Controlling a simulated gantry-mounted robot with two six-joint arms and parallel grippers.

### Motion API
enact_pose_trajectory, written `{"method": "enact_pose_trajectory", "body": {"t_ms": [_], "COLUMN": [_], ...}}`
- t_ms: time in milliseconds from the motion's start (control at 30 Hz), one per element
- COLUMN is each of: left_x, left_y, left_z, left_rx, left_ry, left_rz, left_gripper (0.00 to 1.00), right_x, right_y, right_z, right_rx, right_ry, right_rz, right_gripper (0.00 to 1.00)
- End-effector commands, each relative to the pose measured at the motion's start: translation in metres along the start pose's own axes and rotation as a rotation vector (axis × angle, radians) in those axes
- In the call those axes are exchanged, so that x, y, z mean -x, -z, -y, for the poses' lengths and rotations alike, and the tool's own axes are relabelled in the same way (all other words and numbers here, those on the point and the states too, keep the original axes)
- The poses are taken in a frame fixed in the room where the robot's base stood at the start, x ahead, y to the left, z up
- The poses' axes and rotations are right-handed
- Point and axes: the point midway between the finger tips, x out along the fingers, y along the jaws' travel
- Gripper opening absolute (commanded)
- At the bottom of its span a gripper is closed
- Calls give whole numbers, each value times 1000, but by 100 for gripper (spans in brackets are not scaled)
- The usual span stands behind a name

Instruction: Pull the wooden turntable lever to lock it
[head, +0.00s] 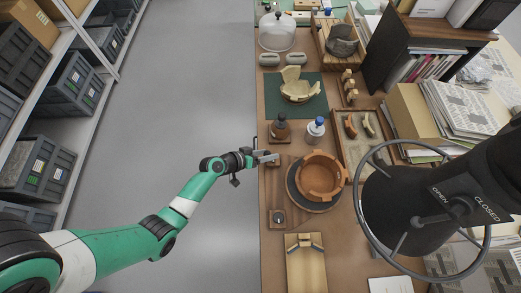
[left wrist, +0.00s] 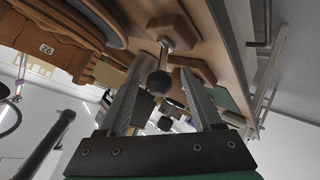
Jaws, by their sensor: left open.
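The lever shows in the left wrist view as a metal rod with a round black knob (left wrist: 158,83), rising from a small wooden block (left wrist: 172,27). My left gripper (head: 275,157) is open, over the table's left edge and left of the turntable. In the left wrist view its two fingers (left wrist: 165,100) stand on either side of the knob in the picture; I see no contact. The dark round turntable (head: 294,190) carries a broken terracotta bowl (head: 320,176). The lever cannot be made out surely in the head view. My right gripper is out of view.
A large handwheel (head: 372,238) blocks part of the right side. The floor (head: 190,110) left of the table is clear.

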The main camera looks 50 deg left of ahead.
Motion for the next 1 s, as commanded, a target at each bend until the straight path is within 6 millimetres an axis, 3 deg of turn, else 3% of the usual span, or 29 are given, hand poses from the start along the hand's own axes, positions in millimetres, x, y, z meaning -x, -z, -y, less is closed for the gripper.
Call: {"method": "enact_pose_trajectory", "body": {"t_ms": [400, 500, 633, 1000], "left_x": [89, 104, 112, 112], "left_y": [2, 1, 0, 0], "left_z": [-1, 0, 0, 0], "left_rx": [2, 3, 1, 0], "left_ry": [4, 2, 1, 0], "left_rz": [-2, -1, 0, 1], "left_gripper": [66, 66, 66, 66], "right_x": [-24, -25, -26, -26], "right_y": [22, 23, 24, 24], "right_z": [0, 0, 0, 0], "right_rx": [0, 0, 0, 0], "right_ry": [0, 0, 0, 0], "right_rz": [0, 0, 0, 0], "right_gripper": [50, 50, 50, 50]}}
